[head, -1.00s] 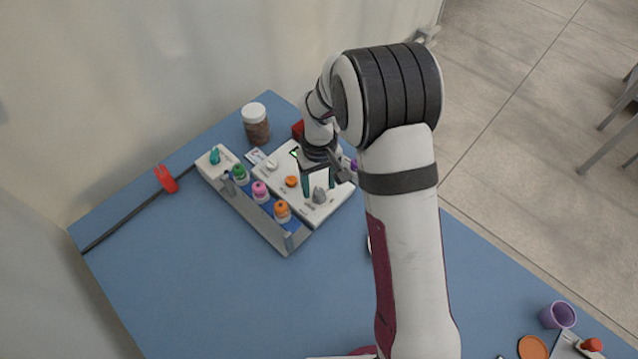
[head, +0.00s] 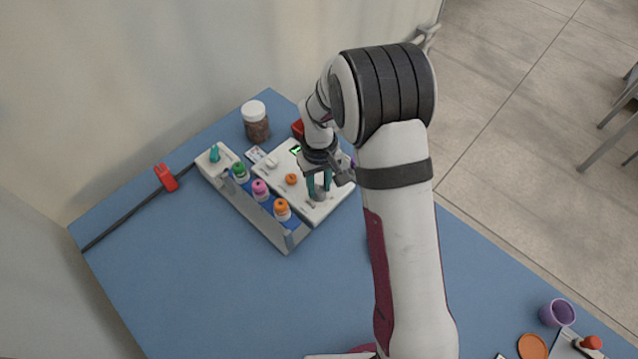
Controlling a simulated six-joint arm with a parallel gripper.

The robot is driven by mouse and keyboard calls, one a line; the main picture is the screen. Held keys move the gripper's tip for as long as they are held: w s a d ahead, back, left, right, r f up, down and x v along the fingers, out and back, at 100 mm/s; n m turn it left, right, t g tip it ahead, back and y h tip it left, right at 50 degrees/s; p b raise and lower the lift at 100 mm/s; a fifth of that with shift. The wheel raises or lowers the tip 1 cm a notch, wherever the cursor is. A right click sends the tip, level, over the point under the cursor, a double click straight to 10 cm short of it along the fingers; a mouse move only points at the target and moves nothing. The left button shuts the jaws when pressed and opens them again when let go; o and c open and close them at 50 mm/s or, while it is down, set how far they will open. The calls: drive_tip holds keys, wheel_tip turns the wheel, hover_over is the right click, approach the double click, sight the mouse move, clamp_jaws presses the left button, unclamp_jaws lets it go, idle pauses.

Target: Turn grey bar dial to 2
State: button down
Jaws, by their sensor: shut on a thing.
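The white control panel (head: 265,170) lies on the blue table towards the back. The grey bar dial (head: 320,196) is near the panel's front right corner. My gripper (head: 319,190) is over the panel, with its teal fingers down around the grey dial and shut on it. The fingers hide part of the dial, and its pointer and numbers are too small to read.
A rack (head: 262,228) with green, pink and orange-capped bottles stands left of the panel. A brown jar with a white lid (head: 254,112) and a red object (head: 298,129) stand behind. A purple cup (head: 557,312) is far right.

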sight(319, 189)
drive_tip(key=m, duration=0.5)
drive_tip(key=shift+m, duration=0.4)
drive_tip(key=m, duration=0.5)
drive_tip(key=shift+m, duration=0.6)
drive_tip(key=c, duration=0.6)
unclamp_jaws()
wheel_tip(319, 189, up, 16)
